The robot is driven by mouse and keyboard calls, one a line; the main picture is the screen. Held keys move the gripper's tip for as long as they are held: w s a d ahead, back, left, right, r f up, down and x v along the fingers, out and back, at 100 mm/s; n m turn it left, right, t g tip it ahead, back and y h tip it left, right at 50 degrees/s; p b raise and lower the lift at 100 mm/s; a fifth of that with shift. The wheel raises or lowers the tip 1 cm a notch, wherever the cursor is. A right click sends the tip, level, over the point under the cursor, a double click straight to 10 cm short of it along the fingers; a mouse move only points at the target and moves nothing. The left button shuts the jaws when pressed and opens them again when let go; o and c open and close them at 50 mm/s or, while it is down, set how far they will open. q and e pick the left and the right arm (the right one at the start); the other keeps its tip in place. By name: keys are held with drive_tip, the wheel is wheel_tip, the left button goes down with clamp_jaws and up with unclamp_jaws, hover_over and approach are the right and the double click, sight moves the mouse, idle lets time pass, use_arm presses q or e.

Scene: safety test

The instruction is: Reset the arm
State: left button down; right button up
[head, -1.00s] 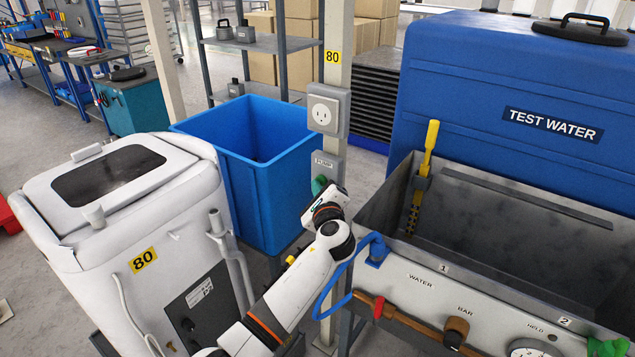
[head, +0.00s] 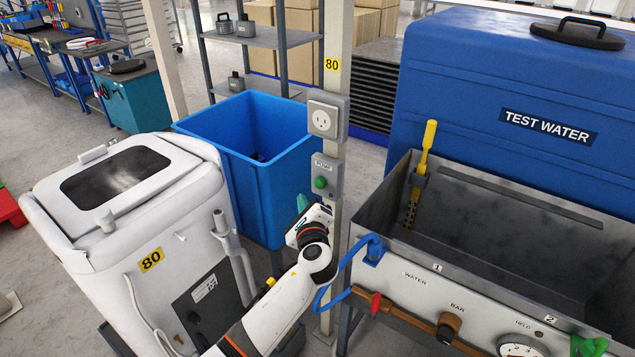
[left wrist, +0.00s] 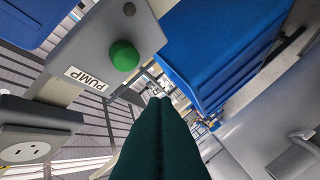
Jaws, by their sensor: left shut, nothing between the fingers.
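My left gripper (head: 303,204) is shut and empty, with green fingers that also show in the left wrist view (left wrist: 160,105). It stands just below and left of the grey pump box, apart from it. The box, labelled PUMP, carries a round green button (head: 320,182) and is fixed to the post marked 80. The button is also in the left wrist view (left wrist: 124,55), above and left of my fingertips. My left arm comes up from the bottom of the head view. My right gripper is not in view.
A power outlet (head: 323,119) sits above the pump box. A blue bin (head: 215,136) and a white machine (head: 105,260) stand at left. A grey metal tank (head: 385,215) with a blue hose, pipe and gauge is at right, before a blue TEST WATER container (head: 480,85).

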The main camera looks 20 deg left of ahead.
use_arm(q)
drive_tip(key=s+f+n+g+h, duration=0.2)
drive_tip(key=s+f, duration=0.4)
drive_tip(key=f, duration=0.6)
drive_tip(key=s+a+f+n+g+h, duration=0.1)
drive_tip(key=s+f+n+g, duration=0.3)
drive_tip(key=f, duration=0.7)
drive_tip(key=s+f+g+h, duration=0.1)
drive_tip(key=s+f+h, duration=0.1)
drive_tip(key=s+f, duration=0.75)
drive_tip(key=s+a+f+n+g+h, duration=0.1)
drive_tip(key=s+f+n, duration=0.3)
drive_tip(key=s, duration=0.8)
drive_tip(key=s+a+f+n+g+p, duration=0.1)
drive_tip(key=s+f+n+g, duration=0.3)
drive_tip(key=s+f, duration=0.5)
drive_tip(key=s+a+f+n+g+h, duration=0.1)
drive_tip(key=s+f+n, duration=0.3)
drive_tip(key=s, duration=1.3)
wheel_tip(320, 180, down, 3)
drive_tip(key=shift+f+n+g+h, duration=0.2)
drive_tip(key=shift+n+g+h, duration=0.1)
drive_tip(key=shift+g, duration=0.4)
